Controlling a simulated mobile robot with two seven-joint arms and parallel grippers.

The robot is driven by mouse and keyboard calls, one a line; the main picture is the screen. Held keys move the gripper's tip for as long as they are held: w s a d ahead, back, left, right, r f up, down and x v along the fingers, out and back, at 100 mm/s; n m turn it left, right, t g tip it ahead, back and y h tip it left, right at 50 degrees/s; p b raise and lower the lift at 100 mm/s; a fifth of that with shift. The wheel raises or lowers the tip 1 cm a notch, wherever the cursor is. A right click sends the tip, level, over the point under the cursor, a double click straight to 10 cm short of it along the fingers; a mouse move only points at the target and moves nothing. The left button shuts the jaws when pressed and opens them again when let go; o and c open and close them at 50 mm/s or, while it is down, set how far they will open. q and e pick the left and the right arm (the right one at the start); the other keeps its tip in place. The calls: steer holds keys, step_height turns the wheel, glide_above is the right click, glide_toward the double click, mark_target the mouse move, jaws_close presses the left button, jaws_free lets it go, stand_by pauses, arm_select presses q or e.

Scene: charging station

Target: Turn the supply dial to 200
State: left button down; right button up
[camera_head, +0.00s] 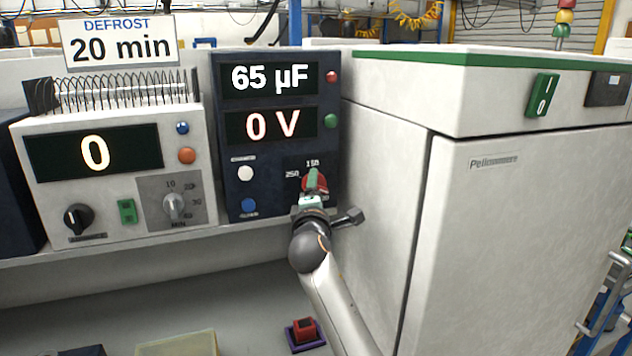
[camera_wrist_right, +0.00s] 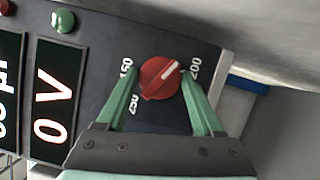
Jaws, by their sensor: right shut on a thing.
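The supply dial (camera_wrist_right: 160,78) is a round red knob with a white pointer line, on the dark blue panel under the "0 V" display. In the right wrist view the pointer slants to the upper right, towards the side of the "200" label (camera_wrist_right: 195,68); exact alignment is hard to tell. "150" (camera_wrist_right: 126,68) and "250" (camera_wrist_right: 133,104) are on its left. My right gripper (camera_wrist_right: 159,76) has its green fingers on either side of the dial, shut on it. In the head view my right gripper (camera_head: 313,190) partly covers the dial (camera_head: 322,181). My left gripper is not in view.
The dark blue unit (camera_head: 276,140) reads "65 µF" and "0 V". A white timer unit (camera_head: 60,205) showing "0" stands on its left, under a "DEFROST 20 min" sign (camera_head: 119,40). A large white cabinet (camera_head: 510,230) stands close on the right.

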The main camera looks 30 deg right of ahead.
steer(key=m+g+p, duration=0.1)
steer(key=m, duration=0.1)
steer(key=shift+r+m+y, duration=0.15)
steer(key=shift+m+y, duration=0.15)
steer(key=shift+m, duration=0.1)
steer(key=shift+m+g+y, duration=0.4)
steer(key=shift+m+y, duration=0.1)
steer(key=shift+m, duration=1)
steer(key=o, duration=1.4)
steer(key=shift+c, duration=0.2)
